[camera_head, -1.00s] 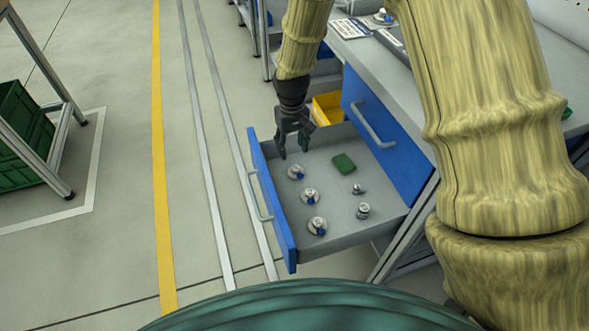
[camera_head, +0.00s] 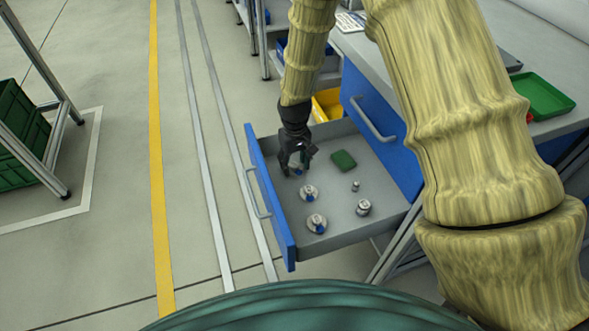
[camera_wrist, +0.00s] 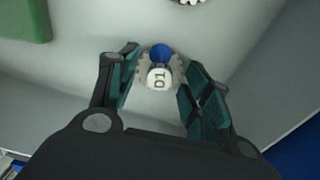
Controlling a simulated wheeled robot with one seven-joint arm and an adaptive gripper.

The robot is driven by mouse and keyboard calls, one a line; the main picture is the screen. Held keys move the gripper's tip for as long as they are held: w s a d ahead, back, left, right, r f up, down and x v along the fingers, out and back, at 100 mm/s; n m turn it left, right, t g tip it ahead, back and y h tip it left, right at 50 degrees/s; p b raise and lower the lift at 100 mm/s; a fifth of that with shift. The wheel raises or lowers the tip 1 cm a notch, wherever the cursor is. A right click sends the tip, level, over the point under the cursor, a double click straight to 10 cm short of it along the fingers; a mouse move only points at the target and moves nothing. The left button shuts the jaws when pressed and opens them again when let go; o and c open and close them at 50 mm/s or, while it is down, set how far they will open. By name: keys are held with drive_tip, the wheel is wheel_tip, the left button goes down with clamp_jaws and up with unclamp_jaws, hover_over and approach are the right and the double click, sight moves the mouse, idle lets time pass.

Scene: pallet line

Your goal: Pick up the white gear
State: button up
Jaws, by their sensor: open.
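A pale grey-white gear (camera_wrist: 175,66) with a blue knob and a white hub marked "D1" lies on the drawer floor in the wrist view. My gripper (camera_wrist: 160,76) is open around it, one finger on each side. I cannot tell whether the fingers touch it. In the head view my gripper (camera_head: 296,169) is low inside the open drawer and mostly hides this gear.
The open drawer (camera_head: 270,200) has a blue front and grey walls close to my gripper. A green block (camera_head: 343,160) and two small metal parts (camera_head: 363,207) lie to the right. A green tray (camera_head: 545,95) sits on the bench.

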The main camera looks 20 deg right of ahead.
drive_tip(key=shift+c, duration=0.2)
drive_tip(key=c, duration=1)
drive_tip(key=shift+c, duration=0.2)
